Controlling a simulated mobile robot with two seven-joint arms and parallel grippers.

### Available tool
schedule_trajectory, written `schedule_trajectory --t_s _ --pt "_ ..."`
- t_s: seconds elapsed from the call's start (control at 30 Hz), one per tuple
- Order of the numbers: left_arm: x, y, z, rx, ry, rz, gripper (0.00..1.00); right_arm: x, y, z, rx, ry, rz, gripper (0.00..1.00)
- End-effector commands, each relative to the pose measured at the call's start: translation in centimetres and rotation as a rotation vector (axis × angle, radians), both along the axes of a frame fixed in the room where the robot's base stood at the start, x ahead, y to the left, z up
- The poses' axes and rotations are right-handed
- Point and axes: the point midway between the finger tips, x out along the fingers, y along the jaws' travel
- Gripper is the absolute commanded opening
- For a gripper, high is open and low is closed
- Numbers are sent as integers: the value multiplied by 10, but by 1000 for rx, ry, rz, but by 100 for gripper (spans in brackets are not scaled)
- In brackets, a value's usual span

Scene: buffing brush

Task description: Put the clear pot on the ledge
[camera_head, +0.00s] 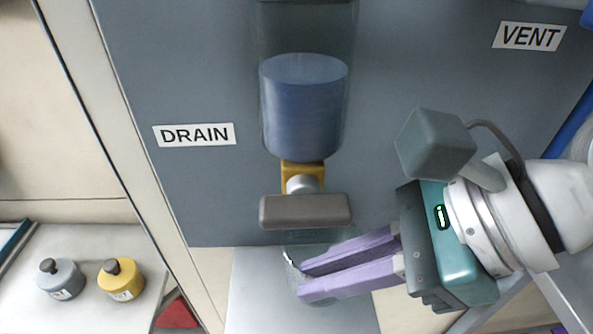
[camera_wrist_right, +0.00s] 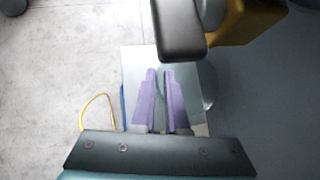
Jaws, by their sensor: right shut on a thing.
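The clear pot (camera_head: 292,254) is see-through and hard to make out, just below the grey valve handle (camera_head: 305,211). Its curved side also shows in the right wrist view (camera_wrist_right: 209,86). My right gripper (camera_head: 302,280) has purple fingers and is shut on the pot, reaching in from the right. The fingers hide part of the pot. The pale grey ledge (camera_head: 250,305) lies beneath the pot and fingers, and its edge shows in the right wrist view (camera_wrist_right: 133,58). I cannot tell whether the pot touches the ledge. My left gripper is not in view.
A tank of blue liquid (camera_head: 304,110) with a yellow valve (camera_head: 290,173) hangs on the grey panel above the pot, close overhead. A grey bottle (camera_head: 62,280) and a yellow bottle (camera_head: 121,281) stand on a white surface at the left. A yellow cable (camera_wrist_right: 84,108) lies on the floor.

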Motion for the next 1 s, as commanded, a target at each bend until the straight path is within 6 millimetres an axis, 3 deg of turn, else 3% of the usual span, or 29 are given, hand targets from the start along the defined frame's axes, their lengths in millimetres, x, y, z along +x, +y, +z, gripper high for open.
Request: schedule_trajectory --t_s 0.1,0.2,0.6,0.63,0.8,0.87,1.0 --pt "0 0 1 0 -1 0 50 6 23 2 4 -3 2 0" --pt "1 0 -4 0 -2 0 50 5 20 -14 0 2 -2 0" --pt "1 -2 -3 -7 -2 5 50 5 19 -18 1 0 -1 0" --pt "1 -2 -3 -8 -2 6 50 5 19 -17 1 0 -1 15" --pt "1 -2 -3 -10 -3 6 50 5 19 -17 1 0 -1 34" --pt "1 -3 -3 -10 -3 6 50 5 19 -17 1 0 -1 41" --pt "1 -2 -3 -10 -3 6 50 5 19 -17 1 0 -1 42"
